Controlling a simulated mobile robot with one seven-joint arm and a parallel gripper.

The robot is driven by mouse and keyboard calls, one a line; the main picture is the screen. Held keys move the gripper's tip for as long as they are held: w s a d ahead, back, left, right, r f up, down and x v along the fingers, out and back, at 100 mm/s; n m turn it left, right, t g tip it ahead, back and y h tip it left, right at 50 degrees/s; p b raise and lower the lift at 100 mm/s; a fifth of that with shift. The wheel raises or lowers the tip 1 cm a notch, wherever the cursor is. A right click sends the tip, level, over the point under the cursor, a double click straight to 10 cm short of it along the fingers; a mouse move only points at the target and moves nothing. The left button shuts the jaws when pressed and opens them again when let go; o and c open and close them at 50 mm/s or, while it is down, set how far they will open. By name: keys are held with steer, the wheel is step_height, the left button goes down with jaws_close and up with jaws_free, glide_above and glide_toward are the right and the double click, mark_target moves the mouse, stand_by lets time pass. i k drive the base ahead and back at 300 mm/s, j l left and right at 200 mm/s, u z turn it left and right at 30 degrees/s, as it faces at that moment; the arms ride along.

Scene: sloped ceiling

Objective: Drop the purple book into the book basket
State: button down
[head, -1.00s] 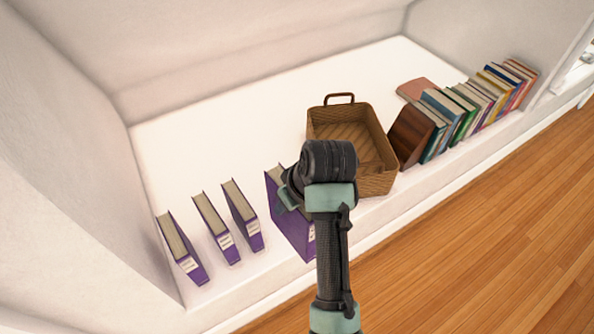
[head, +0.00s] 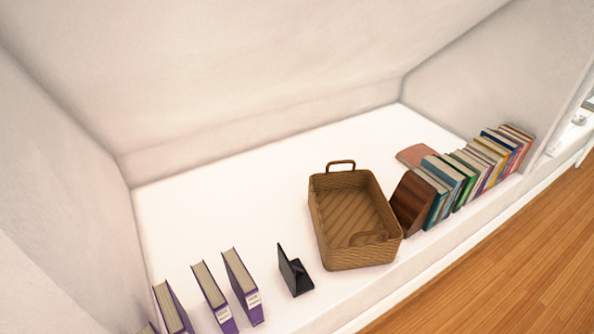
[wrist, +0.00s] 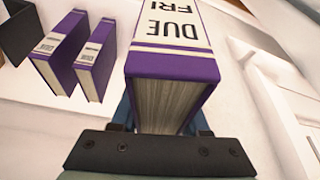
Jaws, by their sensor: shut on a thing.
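A large purple book (wrist: 172,68) with a white "DUE FRI" label fills the middle of the wrist view. My gripper (wrist: 169,125) is shut on it, with a finger on each side of the pages. Neither the held book nor my gripper shows in the head view. The brown wicker book basket (head: 355,258) stands on the white shelf in the head view, its visible inside empty. The wrist view does not clearly show the basket, so I cannot tell how far the held book is from it.
Several smaller purple books (head: 242,285) stand at the lower left of the head view; two (wrist: 64,54) show in the wrist view. A black bookend (head: 293,271) stands left of the basket. A brown bookend (head: 411,202) and a row of coloured books (head: 465,178) stand right of it.

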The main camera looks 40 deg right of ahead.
mark_target(351, 219)
steer(key=k+l+z, duration=0.25)
steer(key=l, duration=0.55)
steer(key=k+l+z, duration=0.1)
steer(key=l+z, duration=0.2)
steer(key=l, duration=0.55)
steer(key=l+z, duration=0.25)
steer(key=l, duration=0.6)
steer(key=i+z, duration=0.2)
steer(key=i, duration=0.3)
steer(key=i+j, duration=0.3)
